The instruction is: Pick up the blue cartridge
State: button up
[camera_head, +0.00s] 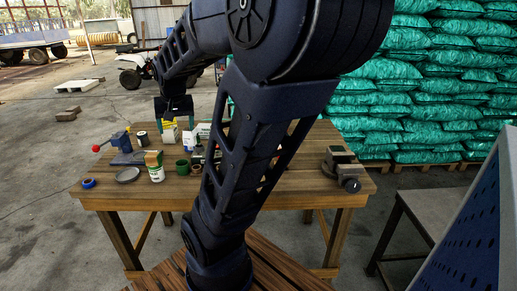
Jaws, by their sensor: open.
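I cannot make out a blue cartridge for certain. A small blue ring-like item (88,183) lies at the table's left edge and looks more like a roll of tape. My gripper (175,121) hangs over the back of the wooden table, with its jaws open and pointing down. It is above or in front of a yellow, green and white box (169,136); I cannot tell whether they touch. I see nothing held between the jaws. My arm crosses the middle of the view and hides part of the tabletop.
The wooden table (285,188) holds a red-knobbed tool (122,150), a dark spool (142,139), a grey dish (127,175), a green-and-white can (156,170), a green cup (182,167), a white box (189,139) and a vise (342,163). The front right tabletop is clear.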

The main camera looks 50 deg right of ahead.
jog(key=w+d+f+m+g+h, duration=0.1)
jog(key=w+d+f+m, duration=0.15)
jog(key=d, duration=0.55)
jog(key=w+d+f+m+h, duration=0.15)
jog(key=d+m, duration=0.25)
jog(key=d, duration=0.4)
jog(key=s+d+f+m+g, duration=0.1)
jog(key=s+d+f+m, duration=0.1)
jog(key=d+f, duration=0.2)
jog(key=s+d+f+m+g, duration=0.1)
jog(key=d+f, duration=0.3)
jog(key=d, duration=0.5)
jog(key=s+d+f+m, duration=0.3)
jog(key=d+f, duration=0.1)
jog(key=d, duration=0.3)
jog(key=shift+g+h, duration=0.35)
jog(key=shift+g, duration=0.05)
jog(key=shift+w+x, duration=0.15)
jog(key=shift+x, duration=1.4)
jog(key=shift+w+x, duration=0.15)
jog(key=shift+x, duration=1.4)
jog(key=c, duration=1.1)
jog(key=shift+r, duration=0.1)
jog(key=shift+c, duration=0.2)
